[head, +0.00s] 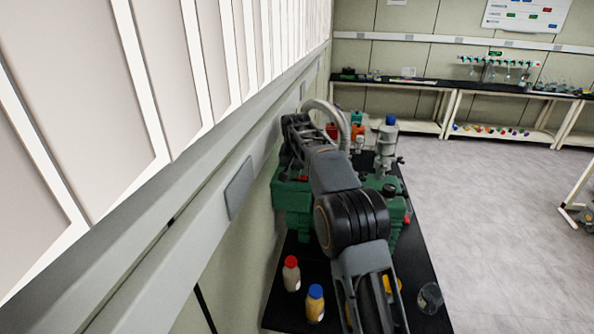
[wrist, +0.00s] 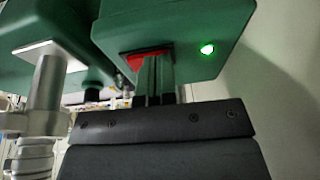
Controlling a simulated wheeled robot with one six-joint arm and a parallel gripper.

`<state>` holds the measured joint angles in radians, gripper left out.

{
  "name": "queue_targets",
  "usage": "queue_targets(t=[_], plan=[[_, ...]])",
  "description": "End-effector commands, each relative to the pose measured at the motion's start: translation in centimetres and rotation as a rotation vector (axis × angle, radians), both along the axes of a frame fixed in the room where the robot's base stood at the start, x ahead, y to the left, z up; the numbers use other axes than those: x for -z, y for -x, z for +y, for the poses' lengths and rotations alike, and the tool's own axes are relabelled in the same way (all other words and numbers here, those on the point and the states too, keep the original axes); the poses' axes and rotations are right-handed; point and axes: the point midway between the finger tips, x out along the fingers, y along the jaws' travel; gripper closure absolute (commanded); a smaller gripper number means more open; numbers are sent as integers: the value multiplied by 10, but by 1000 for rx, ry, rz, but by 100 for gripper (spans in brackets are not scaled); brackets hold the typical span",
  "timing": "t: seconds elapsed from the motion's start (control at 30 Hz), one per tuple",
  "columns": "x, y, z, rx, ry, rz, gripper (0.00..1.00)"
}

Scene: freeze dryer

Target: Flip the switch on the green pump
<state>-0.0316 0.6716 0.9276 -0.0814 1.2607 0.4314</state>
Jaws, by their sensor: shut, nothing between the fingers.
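The green pump (head: 290,194) stands on the black bench, mostly behind my arm in the head view. In the wrist view its green housing (wrist: 215,30) fills the top of the picture. A red switch (wrist: 134,62) sits in a dark recess on its face, partly hidden by my fingers. A small green light (wrist: 207,49) glows to the right of it. My gripper (wrist: 155,62) is shut and empty, with its fingertips at the red switch. I cannot tell whether they touch it. In the head view the fingertips are hidden.
A metal pipe fitting (wrist: 47,85) is left of my gripper. On the black bench (head: 424,262) stand a red-capped bottle (head: 291,274), a blue-capped bottle (head: 315,303) and a glass vessel (head: 430,298). The wall (head: 245,235) runs close along the left. Open floor (head: 480,200) lies right.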

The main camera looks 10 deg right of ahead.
Motion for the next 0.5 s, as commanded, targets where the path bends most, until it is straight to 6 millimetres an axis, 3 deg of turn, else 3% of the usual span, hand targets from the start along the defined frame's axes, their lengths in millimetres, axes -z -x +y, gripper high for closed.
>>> queue_targets(t=[0.5], plan=[[4, 2, -4, 2, 0, 8, 100]])
